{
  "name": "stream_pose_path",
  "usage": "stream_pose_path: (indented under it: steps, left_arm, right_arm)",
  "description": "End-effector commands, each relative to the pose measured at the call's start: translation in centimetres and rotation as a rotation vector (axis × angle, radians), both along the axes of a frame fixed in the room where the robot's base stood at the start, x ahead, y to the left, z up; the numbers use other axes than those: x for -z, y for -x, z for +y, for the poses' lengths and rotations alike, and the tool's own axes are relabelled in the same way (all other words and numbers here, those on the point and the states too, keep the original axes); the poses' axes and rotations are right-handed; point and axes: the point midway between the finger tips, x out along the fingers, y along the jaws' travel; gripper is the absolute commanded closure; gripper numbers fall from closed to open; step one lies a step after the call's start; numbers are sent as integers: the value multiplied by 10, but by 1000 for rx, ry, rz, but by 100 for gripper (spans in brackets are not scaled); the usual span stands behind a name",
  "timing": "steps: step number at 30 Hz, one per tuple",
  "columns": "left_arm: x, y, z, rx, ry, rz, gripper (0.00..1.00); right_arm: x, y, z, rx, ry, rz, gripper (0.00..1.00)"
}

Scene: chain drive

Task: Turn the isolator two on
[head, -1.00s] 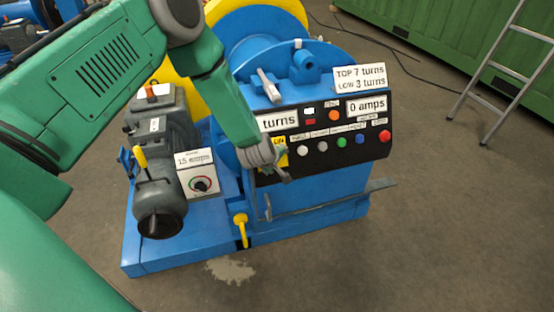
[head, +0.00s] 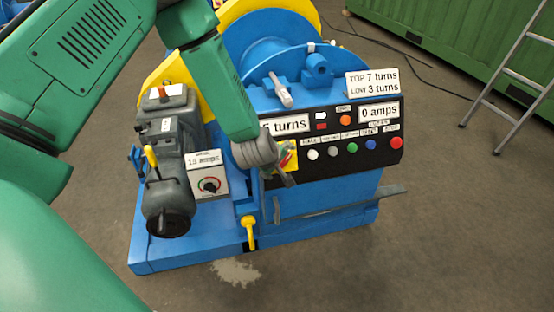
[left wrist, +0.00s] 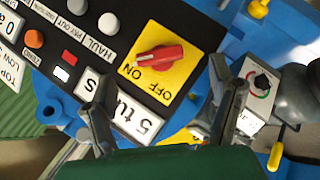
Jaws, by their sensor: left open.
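A red rotary switch (left wrist: 160,56) sits on a yellow plate (left wrist: 185,75) marked ON and OFF, on the black control panel. Its handle lies nearly level across the plate in the left wrist view. In the head view the yellow plate (head: 292,148) shows partly behind my left gripper (head: 287,170). My left gripper (left wrist: 165,82) is open and empty, its fingers spread on either side of the plate, apart from the switch. No label reading isolator two is legible. My right gripper is not in view.
A white box with a dial (head: 208,186) stands left of the gripper, beside a grey motor (head: 168,165). Coloured buttons (head: 352,147) line the panel to the right. A yellow lever (head: 250,230) and a grey bar (head: 345,203) are below. Floor in front is clear.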

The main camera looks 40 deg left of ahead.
Motion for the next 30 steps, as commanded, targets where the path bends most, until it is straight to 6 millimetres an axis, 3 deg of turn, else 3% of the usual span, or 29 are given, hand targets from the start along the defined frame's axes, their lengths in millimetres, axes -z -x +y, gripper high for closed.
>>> stream_pose_path:
  steps: [4,10,26,30]
  left_arm:
    - [-18,15,-4,1,1,0,23]
    - [-26,25,-5,-1,0,2,23]
    - [-26,25,-6,2,-1,4,23]
    - [-11,40,-13,73,-42,48,23]
  right_arm:
    - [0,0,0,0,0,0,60]
    - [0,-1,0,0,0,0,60]
    - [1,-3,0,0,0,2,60]
    - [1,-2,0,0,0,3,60]
